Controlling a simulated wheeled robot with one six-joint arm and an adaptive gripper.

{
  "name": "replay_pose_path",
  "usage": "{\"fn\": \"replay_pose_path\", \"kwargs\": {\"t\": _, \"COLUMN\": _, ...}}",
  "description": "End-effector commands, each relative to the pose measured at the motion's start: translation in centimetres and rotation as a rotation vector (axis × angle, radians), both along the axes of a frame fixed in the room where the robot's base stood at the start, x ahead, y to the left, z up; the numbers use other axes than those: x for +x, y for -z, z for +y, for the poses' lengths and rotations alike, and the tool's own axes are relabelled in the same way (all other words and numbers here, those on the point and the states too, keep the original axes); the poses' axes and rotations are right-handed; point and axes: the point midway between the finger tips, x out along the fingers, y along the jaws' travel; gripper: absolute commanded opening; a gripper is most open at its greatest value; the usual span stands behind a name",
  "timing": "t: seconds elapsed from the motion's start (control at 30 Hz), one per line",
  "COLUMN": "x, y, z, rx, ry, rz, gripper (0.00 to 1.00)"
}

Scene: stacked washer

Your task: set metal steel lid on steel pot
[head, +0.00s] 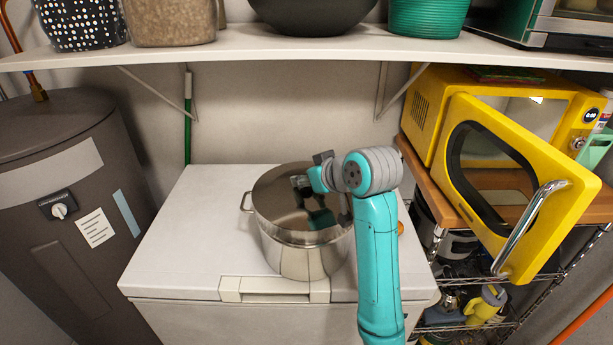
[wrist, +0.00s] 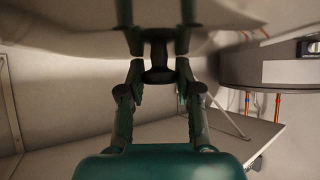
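A steel pot (head: 300,262) stands on the white chest top, with a loop handle at its left. The domed metal lid (head: 276,200) is over the pot's mouth, roughly level and lined up with it; whether a thin gap remains at the rim I cannot tell. My gripper (head: 302,184) is at the top of the lid. In the wrist view my gripper (wrist: 160,72) has its two fingers drawn in against the sides of the lid's dark knob (wrist: 159,76). The shiny lid (wrist: 90,38) fills the top and mirrors the fingers. My arm hides the pot's right side.
The white chest top (head: 195,220) is clear left of the pot. A shelf (head: 270,50) with bowls and baskets hangs above. A yellow microwave (head: 440,120) with its door open stands right. A dark tank (head: 70,180) stands left.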

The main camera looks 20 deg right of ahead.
Motion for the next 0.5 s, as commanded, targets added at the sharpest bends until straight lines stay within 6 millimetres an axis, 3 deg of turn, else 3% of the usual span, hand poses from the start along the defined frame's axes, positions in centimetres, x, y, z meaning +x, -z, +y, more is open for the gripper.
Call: {"fn": "replay_pose_path", "kwargs": {"t": 0.5, "x": -0.79, "y": -0.64, "z": -0.24, "rx": 0.000, "ry": 0.000, "rz": -0.001, "gripper": 0.43}}
